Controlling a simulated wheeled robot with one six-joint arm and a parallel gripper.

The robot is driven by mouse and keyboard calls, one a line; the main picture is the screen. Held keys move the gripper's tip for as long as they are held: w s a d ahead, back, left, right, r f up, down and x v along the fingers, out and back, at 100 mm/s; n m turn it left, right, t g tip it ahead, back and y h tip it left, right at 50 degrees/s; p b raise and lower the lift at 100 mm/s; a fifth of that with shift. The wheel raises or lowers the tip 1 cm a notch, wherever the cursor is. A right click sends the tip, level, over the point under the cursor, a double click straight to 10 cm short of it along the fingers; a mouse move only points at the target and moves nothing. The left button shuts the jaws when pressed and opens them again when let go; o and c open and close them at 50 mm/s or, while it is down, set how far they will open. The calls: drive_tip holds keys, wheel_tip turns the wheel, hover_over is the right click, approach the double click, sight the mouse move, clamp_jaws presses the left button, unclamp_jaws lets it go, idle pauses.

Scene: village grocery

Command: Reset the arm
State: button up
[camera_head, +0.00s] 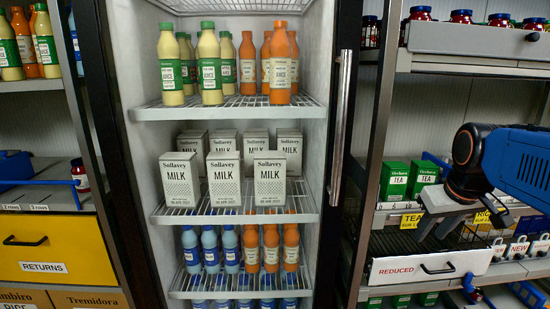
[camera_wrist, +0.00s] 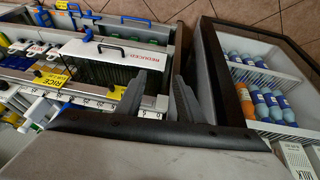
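My gripper (camera_head: 432,222) is at the right in the head view, at the end of my blue arm, in front of the right-hand shelf. The wrist view is tilted and looks down past the fingers at the "REDUCED" drawer (camera_wrist: 112,62) and the floor.
A fridge (camera_head: 225,112) with juice bottles and milk cartons (camera_head: 270,182) stands in the middle; its upright door handle (camera_head: 341,125) is left of my gripper. Green tea boxes (camera_head: 394,181) sit close to my gripper. A yellow "RETURNS" drawer (camera_head: 60,245) is at the left. Tiled floor (camera_wrist: 180,10) is clear.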

drive_tip(key=s+a+f, duration=0.7)
drive_tip(key=s+f, duration=0.4)
drive_tip(key=s, duration=0.2)
drive_tip(key=shift+s+a+y, duration=0.15)
drive_tip(key=shift+s+y, duration=0.05)
drive_tip(key=shift+y, duration=0.2)
idle(1.1)
